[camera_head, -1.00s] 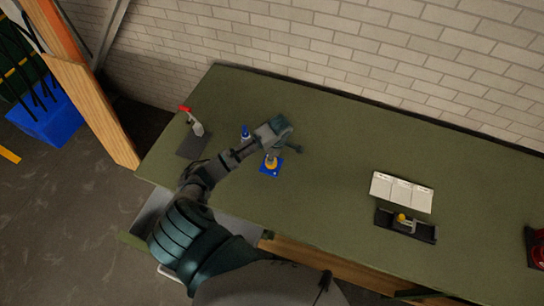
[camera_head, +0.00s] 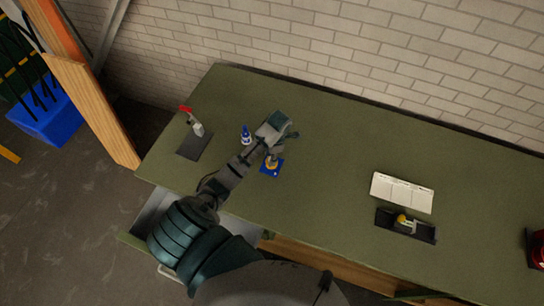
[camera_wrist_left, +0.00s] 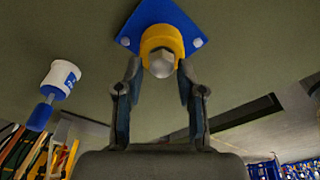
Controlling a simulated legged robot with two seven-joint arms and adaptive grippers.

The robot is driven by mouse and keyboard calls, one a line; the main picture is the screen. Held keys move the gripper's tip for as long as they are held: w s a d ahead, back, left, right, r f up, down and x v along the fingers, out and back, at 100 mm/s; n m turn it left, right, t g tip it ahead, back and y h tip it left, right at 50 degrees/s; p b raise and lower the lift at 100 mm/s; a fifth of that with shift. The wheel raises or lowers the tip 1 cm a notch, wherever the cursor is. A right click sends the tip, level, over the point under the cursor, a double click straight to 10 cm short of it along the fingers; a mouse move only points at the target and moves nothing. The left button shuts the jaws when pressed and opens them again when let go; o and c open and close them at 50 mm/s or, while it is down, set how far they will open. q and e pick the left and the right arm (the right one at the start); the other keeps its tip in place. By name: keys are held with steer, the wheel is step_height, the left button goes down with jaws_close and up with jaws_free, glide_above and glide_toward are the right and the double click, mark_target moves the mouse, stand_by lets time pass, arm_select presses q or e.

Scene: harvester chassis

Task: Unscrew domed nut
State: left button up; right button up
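The domed nut (camera_wrist_left: 161,63) is a grey metal hex nut on the end of a yellow cylinder (camera_wrist_left: 158,38), which stands on a blue plate (camera_wrist_left: 131,38). In the head view the blue plate (camera_head: 277,171) lies on the green bench, and the yellow part (camera_head: 270,163) is partly hidden by my gripper. My left gripper (camera_wrist_left: 159,72) is open, with one finger on each side of the nut and a small visible gap at both. In the head view my left gripper (camera_head: 273,156) is over the yellow part. My right gripper does not show.
A white and blue bottle (camera_head: 246,135) stands left of the plate. A red-handled clamp (camera_head: 194,123) sits on a dark mat (camera_head: 194,145). A white tray (camera_head: 402,192) and a dark holder (camera_head: 406,226) with a yellow item lie to the right. The bench middle is clear.

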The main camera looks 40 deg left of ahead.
arm_select(q)
steer(key=shift+a, duration=0.1)
steer(key=m, duration=0.3)
steer(key=shift+d+m+t+y, duration=0.2)
steer(key=shift+m+t+y, duration=0.1)
steer(key=shift+m, duration=0.8)
steer(key=m, duration=0.2)
steer(key=shift+m, duration=0.4)
steer(key=shift+a+m+t, duration=0.1)
steer(key=shift+m+t, duration=0.3)
steer(key=shift+m, duration=0.8)
